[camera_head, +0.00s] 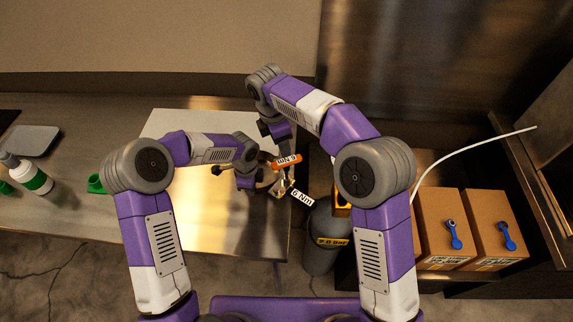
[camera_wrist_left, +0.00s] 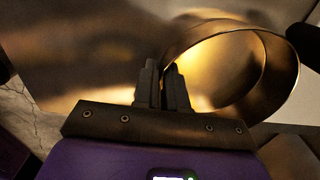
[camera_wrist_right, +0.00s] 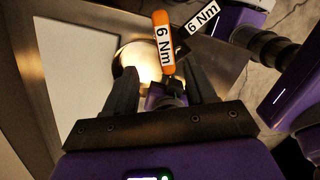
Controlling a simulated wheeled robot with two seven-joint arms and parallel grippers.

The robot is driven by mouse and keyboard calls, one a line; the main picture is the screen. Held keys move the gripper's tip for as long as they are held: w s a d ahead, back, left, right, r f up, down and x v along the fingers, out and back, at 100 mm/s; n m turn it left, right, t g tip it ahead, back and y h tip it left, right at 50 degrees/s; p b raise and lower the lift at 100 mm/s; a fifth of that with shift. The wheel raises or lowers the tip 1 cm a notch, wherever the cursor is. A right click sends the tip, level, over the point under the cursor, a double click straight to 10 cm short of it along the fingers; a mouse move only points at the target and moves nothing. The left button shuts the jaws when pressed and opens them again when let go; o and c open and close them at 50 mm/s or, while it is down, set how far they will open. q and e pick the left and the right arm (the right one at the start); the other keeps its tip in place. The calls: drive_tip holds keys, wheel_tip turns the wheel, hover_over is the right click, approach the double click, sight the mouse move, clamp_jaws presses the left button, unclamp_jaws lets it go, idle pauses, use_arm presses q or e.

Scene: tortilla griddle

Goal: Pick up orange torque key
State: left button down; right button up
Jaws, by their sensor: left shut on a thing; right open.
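The orange torque key (camera_head: 286,161), marked 6 Nm, is above the steel table's right edge. In the right wrist view the orange key (camera_wrist_right: 163,44) stands beyond and between my right fingers, its lower end close to them. A white 6 Nm tag (camera_head: 302,197) hangs beside it. My right gripper (camera_wrist_right: 162,85) is open; contact with the key cannot be told. My left gripper (camera_wrist_left: 164,72) is shut on the near side of a shiny metal ring (camera_wrist_left: 281,72). Just how the key and ring touch is hidden.
A pale board (camera_head: 180,122) lies on the table. A grey cylinder (camera_head: 318,243) stands below the tag. Two cardboard boxes (camera_head: 440,207) with blue keys stand at the right. A green-and-white bottle (camera_head: 30,177) and grey slab (camera_head: 34,140) are at the left.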

sight(287, 165)
drive_tip(key=f, duration=0.4)
drive_tip(key=d+f, duration=0.1)
drive_tip(key=f, duration=0.1)
drive_tip(key=shift+w+f, duration=0.15)
drive_tip(key=shift+f, duration=0.1)
drive_tip(key=f, duration=0.4)
drive_tip(key=shift+s+d+f, duration=0.1)
drive_tip(key=shift+s+d, duration=0.1)
drive_tip(key=shift+d, duration=0.2)
drive_tip(key=shift+w+f, duration=0.1)
drive_tip(key=shift+f, duration=0.35)
clamp_jaws()
